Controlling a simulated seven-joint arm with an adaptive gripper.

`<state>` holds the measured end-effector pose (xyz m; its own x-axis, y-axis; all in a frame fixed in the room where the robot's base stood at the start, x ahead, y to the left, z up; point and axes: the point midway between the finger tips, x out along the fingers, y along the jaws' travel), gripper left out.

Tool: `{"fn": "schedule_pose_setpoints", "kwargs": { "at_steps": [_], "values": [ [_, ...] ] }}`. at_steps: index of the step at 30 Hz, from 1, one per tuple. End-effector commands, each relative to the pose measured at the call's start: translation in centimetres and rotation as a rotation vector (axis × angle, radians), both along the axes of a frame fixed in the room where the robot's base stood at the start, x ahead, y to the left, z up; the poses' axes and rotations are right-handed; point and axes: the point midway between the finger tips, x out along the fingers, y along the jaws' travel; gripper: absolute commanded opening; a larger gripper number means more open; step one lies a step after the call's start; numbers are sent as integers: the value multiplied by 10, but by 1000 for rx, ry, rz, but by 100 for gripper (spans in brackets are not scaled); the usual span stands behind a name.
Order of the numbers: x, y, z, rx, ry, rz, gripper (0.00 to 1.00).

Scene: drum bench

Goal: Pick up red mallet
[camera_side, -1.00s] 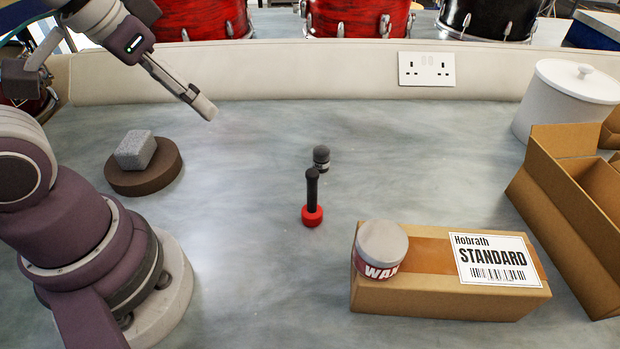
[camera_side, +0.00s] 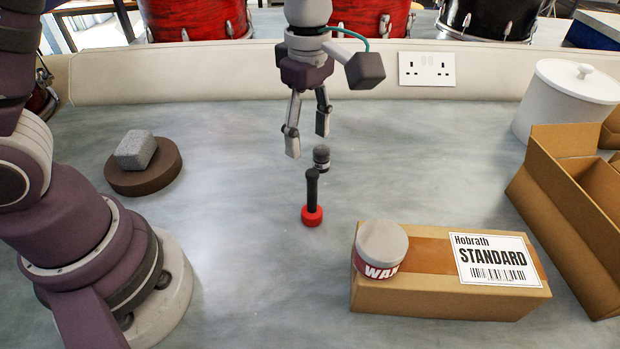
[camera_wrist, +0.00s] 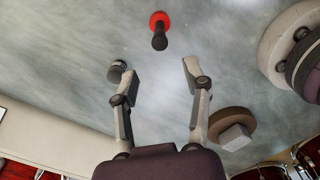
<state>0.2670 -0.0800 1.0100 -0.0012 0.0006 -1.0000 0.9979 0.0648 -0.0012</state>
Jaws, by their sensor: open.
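The red mallet (camera_side: 312,214) stands upright on its red head in the middle of the bench, its black handle pointing up. In the wrist view the mallet (camera_wrist: 159,22) shows near the top, beyond and between the fingertips. My gripper (camera_side: 308,146) is open and empty, pointing down above the bench, higher than the mallet and behind it in the side view. The gripper's two fingers also show apart in the wrist view (camera_wrist: 162,75). Nothing is between them.
A small dark cylinder (camera_side: 321,157) stands just behind the mallet. A cardboard box (camera_side: 450,296) with a wax tin (camera_side: 381,250) on it is at the front right. A grey block (camera_side: 136,150) sits on a brown disc (camera_side: 145,184) at left. An open carton (camera_side: 560,215) stands at right.

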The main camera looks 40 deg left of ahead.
Motion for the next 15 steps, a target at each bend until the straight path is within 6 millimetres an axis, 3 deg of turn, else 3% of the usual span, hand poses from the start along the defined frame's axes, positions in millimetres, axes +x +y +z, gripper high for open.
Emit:
{"fn": "schedule_pose_setpoints", "kwargs": {
  "at_steps": [3,15],
  "values": [
    [-1,0,-24,2,6,-1,47],
    [-2,-8,-87,1,3,-2,47]
  ]
}}
